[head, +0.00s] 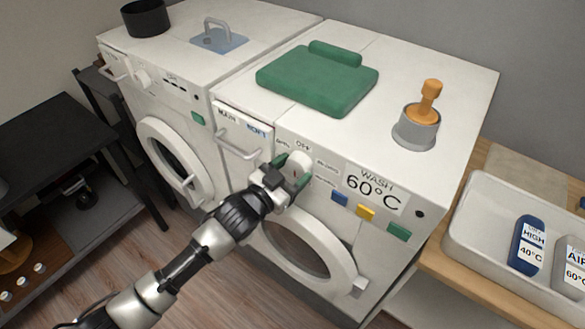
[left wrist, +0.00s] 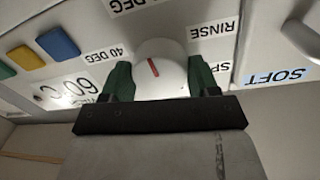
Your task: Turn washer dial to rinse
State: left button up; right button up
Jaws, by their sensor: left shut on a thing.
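The washer dial (head: 299,160) is a round white knob on the front panel of the right-hand machine, under an OFF label. My left gripper (head: 291,171) is shut on it, its green-padded fingers on either side. In the left wrist view, upside down, the dial (left wrist: 172,80) sits between the fingers (left wrist: 160,80). Its red mark (left wrist: 152,67) stands near upright, tilted slightly, and does not point at the RINSE label (left wrist: 212,30), which is up and right of the dial. A 40 DEG label (left wrist: 108,56) is on the other side. My right gripper is not in view.
The washer (head: 460,95) bears a green folded cloth (head: 315,82) and a grey cup with an orange-handled tool (head: 430,100). Blue, yellow and green buttons (head: 397,232) lie right of the dial. A white tray (head: 480,250) stands at right, a black table (head: 50,150) at left.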

pick_arm(q)
jog(key=m+p, duration=0.1)
jog(key=m, duration=0.5)
jog(key=shift+r+y, duration=0.1)
jog(key=shift+y, duration=0.2)
jog(key=m+p, duration=0.1)
jog(key=m, duration=0.4)
jog(key=shift+m, duration=0.3)
jog(key=shift+y, duration=0.3)
jog(key=o, duration=0.9)
jog(key=shift+b+v, duration=1.1)
jog(key=shift+v, duration=4.3)
jog(key=shift+w+a+r, duration=0.1)
